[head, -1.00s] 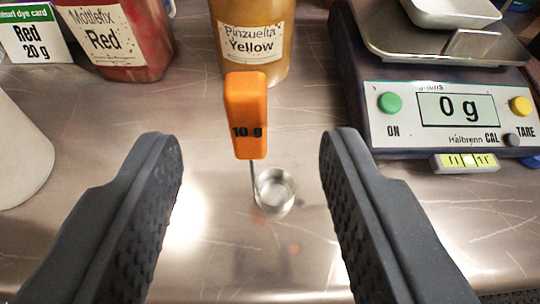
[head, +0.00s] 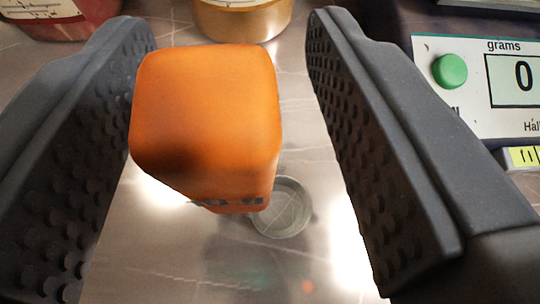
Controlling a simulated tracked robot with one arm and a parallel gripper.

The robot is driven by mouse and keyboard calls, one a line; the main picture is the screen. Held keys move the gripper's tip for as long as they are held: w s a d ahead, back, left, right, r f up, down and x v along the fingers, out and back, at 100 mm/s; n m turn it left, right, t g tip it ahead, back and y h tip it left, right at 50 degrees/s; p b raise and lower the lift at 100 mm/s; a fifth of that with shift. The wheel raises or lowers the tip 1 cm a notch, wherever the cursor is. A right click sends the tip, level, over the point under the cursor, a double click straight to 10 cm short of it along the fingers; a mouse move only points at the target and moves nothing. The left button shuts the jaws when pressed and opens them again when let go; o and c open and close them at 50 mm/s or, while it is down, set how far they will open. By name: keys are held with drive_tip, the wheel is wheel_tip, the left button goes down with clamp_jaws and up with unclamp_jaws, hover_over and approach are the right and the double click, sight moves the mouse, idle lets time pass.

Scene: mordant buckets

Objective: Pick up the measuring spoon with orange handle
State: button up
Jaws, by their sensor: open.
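The measuring spoon's orange handle (head: 205,115) stands up between the two fingers of my gripper (head: 230,35) in the head view. I see its top face large and close. Its printed lettering shows only as a sliver at the lower edge. The round metal bowl of the spoon (head: 282,208) lies lower, near the metal surface, partly hidden behind the handle. My gripper is open. The left finger comes close to the handle's left side, and a wider gap lies on the right. I cannot tell whether the left finger touches it.
A scale (head: 475,75) with a green button and a display stands at the right, beyond the right finger. A yellow-brown container (head: 243,22) and a red container (head: 62,24) stand at the back. The metal surface around the spoon's bowl is bare.

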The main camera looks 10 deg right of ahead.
clamp_jaws()
drive_tip(key=shift+r, duration=0.1)
drive_tip(key=shift+r, duration=0.7)
drive_tip(key=s+a+r+p, duration=0.1)
drive_tip(key=s+a, duration=0.1)
drive_tip(key=s, duration=0.5)
drive_tip(key=s+a+r+p, duration=0.2)
drive_tip(key=s+a, duration=0.1)
drive_tip(key=s, duration=0.5)
drive_tip(key=shift+a+r, duration=0.15)
drive_tip(key=shift+r, duration=0.15)
idle(0.4)
